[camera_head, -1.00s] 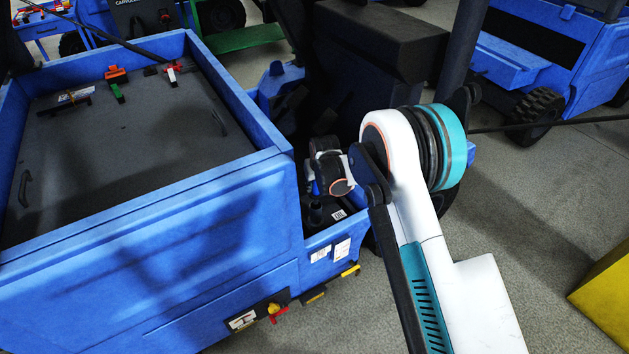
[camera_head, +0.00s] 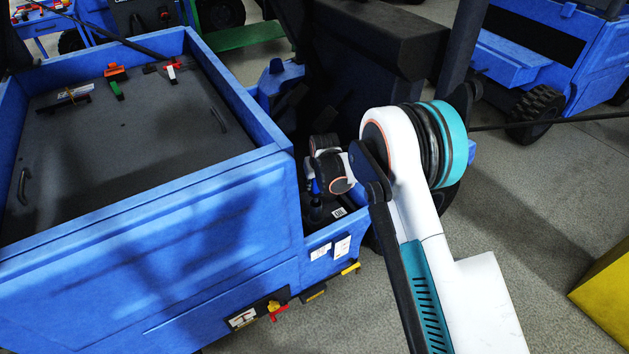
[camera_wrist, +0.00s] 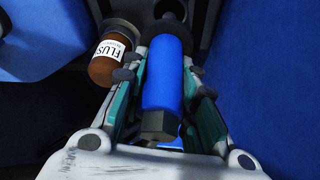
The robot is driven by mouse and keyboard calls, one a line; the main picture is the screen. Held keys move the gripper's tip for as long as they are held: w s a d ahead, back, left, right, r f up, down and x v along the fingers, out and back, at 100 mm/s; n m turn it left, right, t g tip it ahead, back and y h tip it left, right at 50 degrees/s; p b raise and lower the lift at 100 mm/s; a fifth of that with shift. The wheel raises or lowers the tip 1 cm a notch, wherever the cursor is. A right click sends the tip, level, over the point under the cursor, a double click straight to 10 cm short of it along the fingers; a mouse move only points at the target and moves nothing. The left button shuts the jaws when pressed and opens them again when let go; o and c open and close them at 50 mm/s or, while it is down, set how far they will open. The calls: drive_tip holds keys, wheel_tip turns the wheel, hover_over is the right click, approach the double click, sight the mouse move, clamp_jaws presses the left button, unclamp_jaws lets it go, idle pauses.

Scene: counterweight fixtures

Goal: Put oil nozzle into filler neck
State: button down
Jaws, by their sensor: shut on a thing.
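The oil nozzle is a blue cylinder (camera_wrist: 167,75) with a dark tip toward the top of the wrist view and a grey hex end toward me. My gripper (camera_wrist: 166,80) is shut on it, with one finger on each side. In the head view, my gripper (camera_head: 314,170) is low in the blue vehicle's recess, and only a sliver of the blue nozzle (camera_head: 315,187) shows.
A brown bottle (camera_wrist: 108,65) with a white label stands close to the left finger. Blue walls (camera_wrist: 270,80) flank the recess. The blue vehicle's bed (camera_head: 120,150) is left of my arm, with small tools on it. A dark seat-like block (camera_head: 385,40) stands behind.

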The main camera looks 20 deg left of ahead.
sight(315, 192)
drive_tip(key=shift+f, duration=0.15)
drive_tip(key=shift+f+b, duration=0.7)
drive_tip(key=shift+f, duration=0.6)
drive_tip(key=shift+f, duration=0.15)
drive_tip(key=shift+f, duration=0.65)
drive_tip(key=shift+f, duration=0.2)
drive_tip(key=shift+f, duration=0.5)
drive_tip(key=shift+f, duration=0.15)
idle(0.6)
